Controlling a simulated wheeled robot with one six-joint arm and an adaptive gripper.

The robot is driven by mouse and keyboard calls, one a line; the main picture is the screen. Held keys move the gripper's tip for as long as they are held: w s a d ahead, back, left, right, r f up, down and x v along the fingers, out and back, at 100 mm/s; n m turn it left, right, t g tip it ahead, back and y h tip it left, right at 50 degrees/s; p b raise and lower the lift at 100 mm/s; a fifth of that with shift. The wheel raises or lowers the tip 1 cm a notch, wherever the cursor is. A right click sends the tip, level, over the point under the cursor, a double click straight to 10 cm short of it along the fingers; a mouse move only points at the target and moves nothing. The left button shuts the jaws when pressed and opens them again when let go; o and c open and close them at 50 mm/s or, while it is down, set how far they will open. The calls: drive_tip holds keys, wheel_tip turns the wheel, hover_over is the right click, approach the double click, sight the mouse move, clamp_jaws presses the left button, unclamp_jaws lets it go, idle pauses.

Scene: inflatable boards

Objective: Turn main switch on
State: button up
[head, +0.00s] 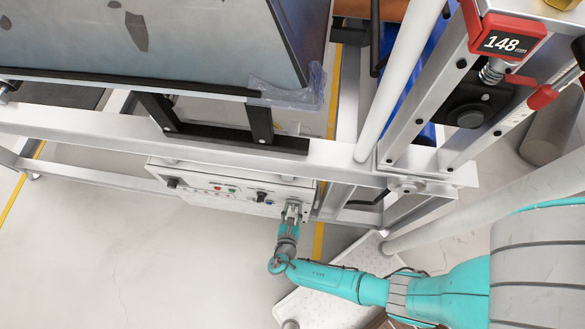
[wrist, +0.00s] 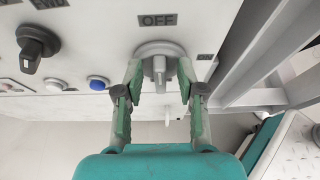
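A black selector knob (wrist: 37,45) and a blue button (wrist: 98,83) sit left of the switch. A grey metal frame (wrist: 260,45) stands close on the right.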

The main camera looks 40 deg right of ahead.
sight(297, 206)
clamp_jaws()
idle(0.3)
drive_tip(key=m+t+y, duration=0.1)
drive_tip(key=m, duration=0.1)
drive_tip(key=m+t, duration=0.1)
drive_tip(key=m, duration=0.1)
drive_tip(key=s+d+m+t+y, duration=0.1)
drive_tip(key=m, duration=0.1)
drive_tip(key=shift+s+f+t+y, duration=0.1)
drive_tip(key=shift+f+t+y, duration=0.2)
drive_tip(key=shift+f, duration=0.05)
drive_tip(key=m+t, duration=0.1)
drive_tip(key=m, duration=0.2)
drive_tip(key=shift+s+d+f+m+t, duration=0.15)
drive_tip(key=shift+d+f+m+t, duration=0.05)
drive_tip(key=shift+f+m+t, duration=0.35)
drive_tip(key=shift+m+t, duration=0.25)
drive_tip(key=shift+m, duration=0.45)
drive_tip(key=shift+f+m+t, duration=0.15)
drive_tip(key=shift+m+t, duration=0.25)
drive_tip(key=shift+m, duration=0.45)
drive_tip(key=shift+s+d, duration=0.1)
